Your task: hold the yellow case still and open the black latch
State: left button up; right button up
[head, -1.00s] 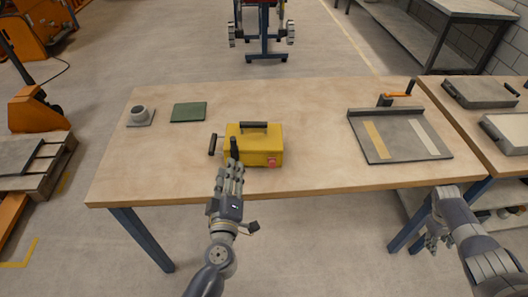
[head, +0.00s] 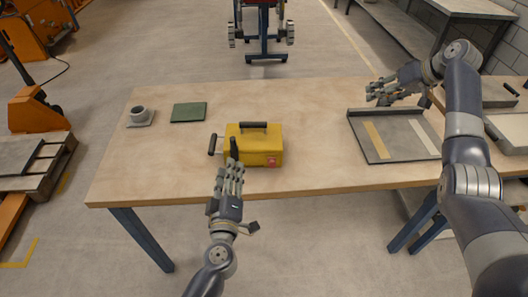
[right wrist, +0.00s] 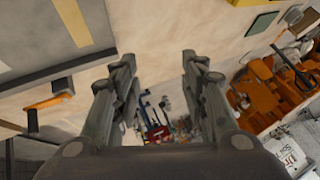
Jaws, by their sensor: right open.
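The yellow case (head: 262,157) stands upright on the wooden table, left of its middle, with a dark carry handle (head: 254,126) on top. A dark upright piece (head: 234,148) shows at its front left corner, and a black lever-like piece (head: 212,144) sticks out at its left side. I cannot tell which is the latch. My left gripper (head: 233,164) is at the case's front left corner, fingertips by the upright piece; contact and grip are unclear. My right gripper (head: 372,92) is open and empty above the table's right back part. Its spread fingers show in the right wrist view (right wrist: 158,72).
A grey board (head: 380,152) with two strips lies on the right of the table. An orange clamp handle (right wrist: 48,102) shows in the right wrist view. A green mat (head: 188,112) and a cup (head: 139,112) are at back left. Bare tabletop lies between case and board.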

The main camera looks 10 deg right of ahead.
jog(key=a+f+n+g+h, duration=0.1)
jog(key=a+f+g, duration=0.15)
jog(key=a, duration=0.75)
jog(key=a+f+n+g, duration=0.1)
jog(key=a+f+g, duration=0.15)
jog(key=a, duration=0.75)
jog(key=s+a+f+h, duration=0.1)
jog(key=s+a+h, duration=0.1)
jog(key=a, duration=0.3)
jog(key=s+a+f+n+h, duration=0.1)
jog(key=s+a+f+h, duration=0.1)
jog(key=a, duration=0.3)
jog(key=s+a+f+h, duration=0.2)
jog(key=s+a+h, duration=0.1)
jog(key=a, duration=0.3)
jog(key=shift+s+f+n+g+h, duration=0.2)
jog(key=shift+s+n+g+h, duration=0.15)
jog(key=shift+s, duration=0.45)
jog(key=shift+s+d+f+h, duration=0.15)
jog(key=shift+f+h, duration=0.1)
jog(key=shift+f, duration=0.15)
jog(key=x, duration=1)
jog(key=shift+f, duration=0.1)
